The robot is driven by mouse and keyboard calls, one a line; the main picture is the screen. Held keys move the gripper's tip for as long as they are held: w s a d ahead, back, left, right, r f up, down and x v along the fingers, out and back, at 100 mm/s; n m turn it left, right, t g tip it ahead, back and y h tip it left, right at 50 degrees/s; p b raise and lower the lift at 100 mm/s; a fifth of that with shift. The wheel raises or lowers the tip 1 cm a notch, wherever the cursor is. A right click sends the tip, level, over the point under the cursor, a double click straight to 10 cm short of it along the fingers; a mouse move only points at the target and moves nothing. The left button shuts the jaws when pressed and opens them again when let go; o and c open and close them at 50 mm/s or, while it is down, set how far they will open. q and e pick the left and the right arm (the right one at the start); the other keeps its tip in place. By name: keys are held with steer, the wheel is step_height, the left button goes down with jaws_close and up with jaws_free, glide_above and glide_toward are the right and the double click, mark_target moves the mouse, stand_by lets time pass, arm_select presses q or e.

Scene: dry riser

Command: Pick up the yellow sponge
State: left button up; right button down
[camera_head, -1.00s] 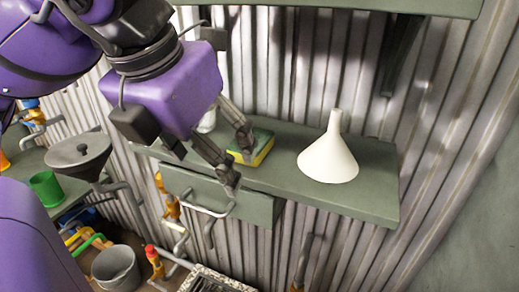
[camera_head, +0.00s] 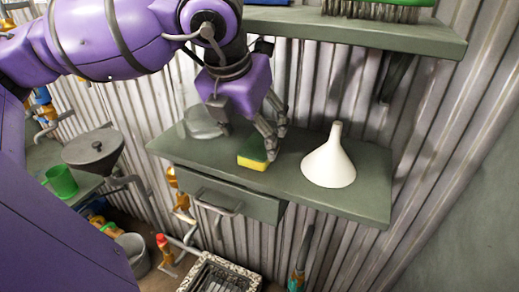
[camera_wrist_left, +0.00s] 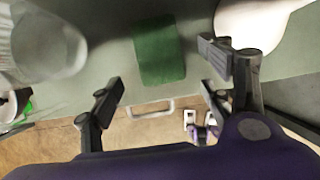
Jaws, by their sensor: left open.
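The yellow sponge (camera_head: 252,162), with a green top, lies on the grey-green shelf (camera_head: 300,185) in the head view. In the left wrist view its green face (camera_wrist_left: 159,52) shows ahead of the spread fingers, toward the top middle. My left gripper (camera_head: 250,133) is open and empty, pointing down close above the sponge. In the left wrist view my left gripper's fingers (camera_wrist_left: 160,85) stand wide apart, one on each side of the sponge's width; the sponge is not between their tips. Part of the sponge's far side is hidden by a finger in the head view. My right gripper is not in view.
A white funnel (camera_head: 328,165) stands right of the sponge. A clear container (camera_head: 203,122) stands left of it, behind the gripper. A drawer with a handle (camera_head: 235,198) is under the shelf. An upper shelf (camera_head: 370,31) overhangs, with a brush (camera_head: 375,11) on it.

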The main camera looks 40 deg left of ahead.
mark_target(258, 146)
arm_select(q)
steer(key=shift+w+a, duration=0.1)
steer(key=shift+w, duration=0.35)
steer(key=x, duration=0.5)
steer(key=shift+c, duration=0.2)
steer(key=c, duration=0.8)
